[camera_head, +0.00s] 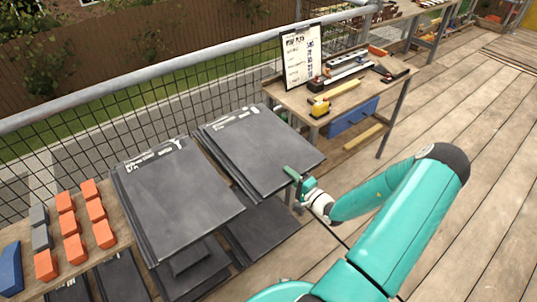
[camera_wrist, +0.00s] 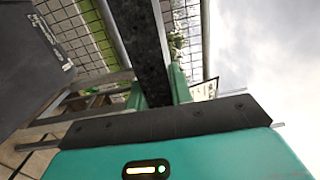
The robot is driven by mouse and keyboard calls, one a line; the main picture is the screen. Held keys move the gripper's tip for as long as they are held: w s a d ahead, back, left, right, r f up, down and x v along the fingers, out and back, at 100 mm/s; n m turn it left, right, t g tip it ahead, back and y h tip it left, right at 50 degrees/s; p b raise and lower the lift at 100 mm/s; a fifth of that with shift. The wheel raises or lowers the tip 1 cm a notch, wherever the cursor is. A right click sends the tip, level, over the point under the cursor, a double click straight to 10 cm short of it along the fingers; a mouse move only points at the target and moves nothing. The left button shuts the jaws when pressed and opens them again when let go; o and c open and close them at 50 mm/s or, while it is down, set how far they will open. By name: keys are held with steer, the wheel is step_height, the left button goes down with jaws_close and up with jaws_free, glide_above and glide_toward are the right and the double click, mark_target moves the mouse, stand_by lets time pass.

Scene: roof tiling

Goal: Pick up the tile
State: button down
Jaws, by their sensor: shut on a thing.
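Dark grey slate tiles lie in two stacks side by side. The top tile of the right stack (camera_head: 262,150) has its near right edge at my gripper (camera_head: 291,173). In the wrist view, my green fingers (camera_wrist: 158,88) are shut on a tile (camera_wrist: 142,40), which shows edge-on as a dark strip between them. The tile appears to lie flat on or just above its stack; any gap beneath is too small to tell. The left tile stack (camera_head: 178,195) stands beside it and also shows at the left of the wrist view (camera_wrist: 30,70).
A workbench (camera_head: 350,104) with tools and a leaning sign (camera_head: 301,58) stands behind the right stack. Orange blocks (camera_head: 72,248) sit at the left. A mesh railing (camera_head: 150,112) runs behind the stacks. The plank floor (camera_head: 480,130) at right is clear.

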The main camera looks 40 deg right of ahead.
steer(key=shift+r, duration=0.1)
steer(key=shift+r, duration=0.6)
step_height(320, 180, up, 2)
steer(key=shift+s+r, duration=0.1)
steer(key=shift+r, duration=0.05)
steer(key=s+a+r, duration=0.5)
steer(key=s+r, duration=0.4)
steer(key=s, duration=0.3)
steer(key=shift+s+r, duration=0.2)
steer(key=shift+s, duration=0.2)
steer(key=shift+a, duration=0.1)
